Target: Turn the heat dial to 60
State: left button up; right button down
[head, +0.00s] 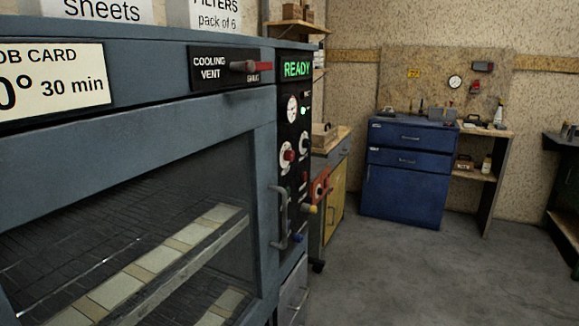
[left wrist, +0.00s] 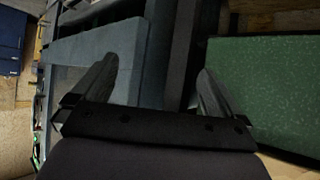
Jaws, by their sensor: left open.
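A grey-blue oven (head: 140,135) fills the left of the head view. A narrow black control panel (head: 294,190) runs down its right side, seen at a steep angle. On it are a lit green READY display (head: 296,69), a white round gauge (head: 292,109) and two round dials with pale scales. One dial (head: 288,155) has a red centre; the other dial (head: 304,143) is slightly higher and to the right. Their numbers and labels are too small to read. My left gripper (left wrist: 157,66) is open and empty in the left wrist view, with no dial between its fingers. My right gripper is out of view.
A blue drawer cabinet (head: 405,185) is at the back. The grey floor (head: 400,275) is clear at right.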

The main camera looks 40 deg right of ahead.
aim_at(288, 154)
jog(key=i+l+z, duration=0.1)
jog(key=l, duration=0.35)
jog(key=i+l+z, duration=0.1)
jog(key=l, duration=0.35)
jog(key=i+l+z, duration=0.1)
jog(key=l, duration=0.35)
jog(key=i+l, duration=0.3)
jog(key=i+l+z, duration=0.15)
jog(key=l, duration=0.4)
jog(key=i+l+z, duration=0.1)
jog(key=l, duration=0.3)
jog(key=i+l+z, duration=0.1)
jog(key=i+l, duration=0.2)
jog(key=l, duration=0.1)
